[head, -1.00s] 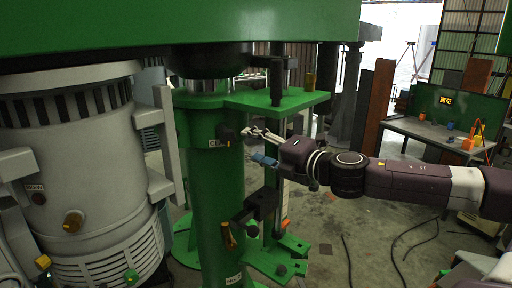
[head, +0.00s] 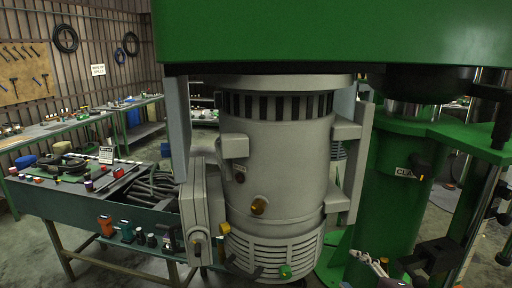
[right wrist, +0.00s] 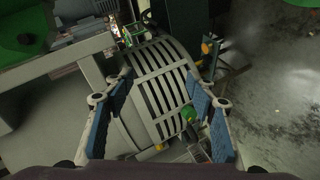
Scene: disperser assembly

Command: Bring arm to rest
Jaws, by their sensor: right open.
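My right gripper (head: 366,270) shows at the bottom edge of the head view, right of centre, with only part of its fingers in the picture. It is in front of the lower part of the green column (head: 392,180). In the right wrist view my right gripper (right wrist: 158,88) is open, its blue-padded fingers spread wide with nothing held between them. The slatted grey motor housing (right wrist: 155,85) shows beyond and between the fingers; its distance from them is hard to tell. My left gripper is not in view.
The large grey motor (head: 275,150) stands mid-view under a green overhead body (head: 330,32). A green bracket (head: 470,135) juts out at the right. A workbench (head: 60,203) with tools and cables stands at left. Bare floor (right wrist: 270,110) lies right in the wrist view.

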